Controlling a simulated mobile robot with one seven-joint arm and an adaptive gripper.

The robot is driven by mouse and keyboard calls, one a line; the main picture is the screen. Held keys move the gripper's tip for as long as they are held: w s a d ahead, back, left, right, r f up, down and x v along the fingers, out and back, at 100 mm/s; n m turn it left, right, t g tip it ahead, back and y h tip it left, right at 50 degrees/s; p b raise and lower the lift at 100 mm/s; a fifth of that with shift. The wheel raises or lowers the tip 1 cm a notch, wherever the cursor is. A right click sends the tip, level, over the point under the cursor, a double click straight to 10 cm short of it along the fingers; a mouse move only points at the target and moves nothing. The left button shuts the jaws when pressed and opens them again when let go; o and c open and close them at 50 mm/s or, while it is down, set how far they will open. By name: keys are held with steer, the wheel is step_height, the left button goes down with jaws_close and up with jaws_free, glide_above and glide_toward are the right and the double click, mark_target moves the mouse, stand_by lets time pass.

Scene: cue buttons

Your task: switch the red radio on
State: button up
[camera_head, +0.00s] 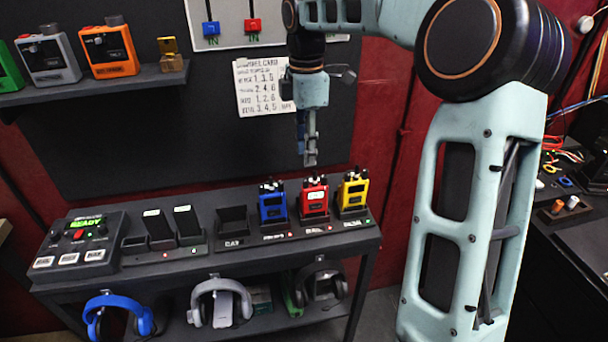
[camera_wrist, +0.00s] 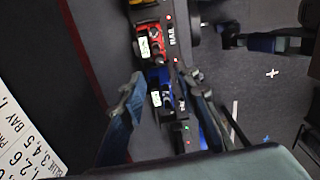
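The red radio (camera_head: 314,197) stands upright in a charging dock on the table, between the blue radio (camera_head: 272,205) and the yellow radio (camera_head: 353,193). My gripper (camera_head: 309,158) hangs above the red radio, pointing down and apart from it. In the wrist view my gripper (camera_wrist: 165,83) has its two fingers spread with nothing held. The blue radio (camera_wrist: 160,90) shows between the fingers there, and the red radio (camera_wrist: 150,42) lies just above it in the picture. The state of the red radio's switch is too small to tell.
An empty dock (camera_head: 233,222) stands left of the blue radio. Farther left are a dock with dark handsets (camera_head: 160,229) and a console (camera_head: 80,243). A paper card (camera_head: 262,88) hangs on the wall behind my gripper. Headphones (camera_head: 220,303) hang below the tabletop.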

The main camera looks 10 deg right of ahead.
mark_target(306, 180)
step_height(306, 180, down, 8)
steer(key=shift+r, duration=0.15)
steer(key=shift+c, duration=0.4)
jaws_close()
